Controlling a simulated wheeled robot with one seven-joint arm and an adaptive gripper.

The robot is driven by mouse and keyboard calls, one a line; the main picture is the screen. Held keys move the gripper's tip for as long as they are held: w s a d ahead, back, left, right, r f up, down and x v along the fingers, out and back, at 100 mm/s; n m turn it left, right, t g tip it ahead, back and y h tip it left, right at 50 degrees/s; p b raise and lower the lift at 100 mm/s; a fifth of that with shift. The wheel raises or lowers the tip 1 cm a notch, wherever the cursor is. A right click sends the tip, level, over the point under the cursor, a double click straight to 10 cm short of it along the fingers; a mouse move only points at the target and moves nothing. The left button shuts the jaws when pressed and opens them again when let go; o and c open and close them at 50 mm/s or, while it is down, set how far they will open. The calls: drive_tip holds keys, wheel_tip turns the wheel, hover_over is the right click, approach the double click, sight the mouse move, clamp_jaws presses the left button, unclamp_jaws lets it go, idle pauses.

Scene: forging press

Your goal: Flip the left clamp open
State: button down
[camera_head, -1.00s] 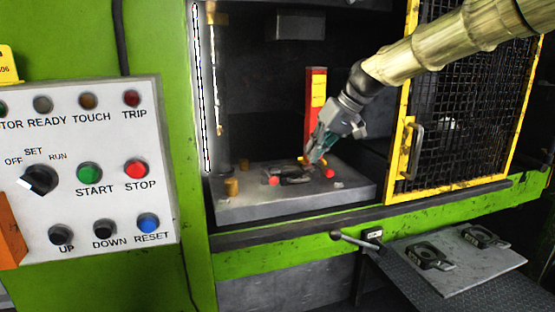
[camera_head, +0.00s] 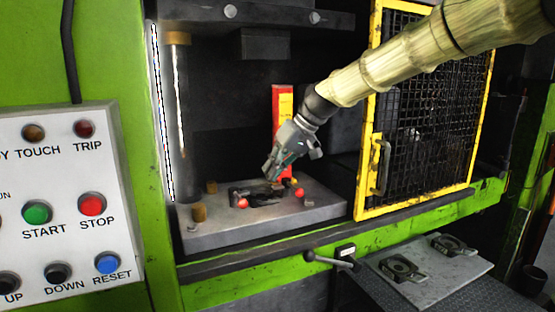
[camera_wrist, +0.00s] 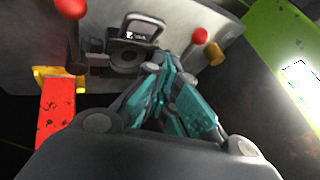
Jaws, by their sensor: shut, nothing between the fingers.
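The left clamp shows as a red knob (camera_head: 242,203) on a dark lever, at the left of the dark fixture on the press bed. In the wrist view its red knob (camera_wrist: 200,36) is at upper right, beside my fingers. I cannot tell the lever's exact angle. The right clamp's red knob (camera_head: 299,192) is at the fixture's right; it shows at upper left in the wrist view (camera_wrist: 72,8). My gripper (camera_head: 268,178) points down over the fixture between the two knobs, shut and empty, apart from the left knob. Its teal fingers (camera_wrist: 168,65) point toward the dark part between the clamps.
A red and yellow post (camera_head: 282,115) stands behind the fixture. A yellow mesh guard (camera_head: 425,110) is at right. A plate with two dark parts (camera_head: 430,270) lies in front at lower right.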

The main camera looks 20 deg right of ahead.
drive_tip(key=p+x, duration=0.1)
drive_tip(key=x, duration=0.3)
drive_tip(key=shift+w+f, duration=0.15)
drive_tip(key=a, duration=0.1)
drive_tip(key=a+f+p, duration=0.1)
drive_tip(key=a, duration=0.1)
drive_tip(key=shift+a+f, duration=0.1)
drive_tip(key=shift+a, duration=0.5)
drive_tip(key=shift+a+f, duration=0.1)
drive_tip(key=shift+f, duration=0.05)
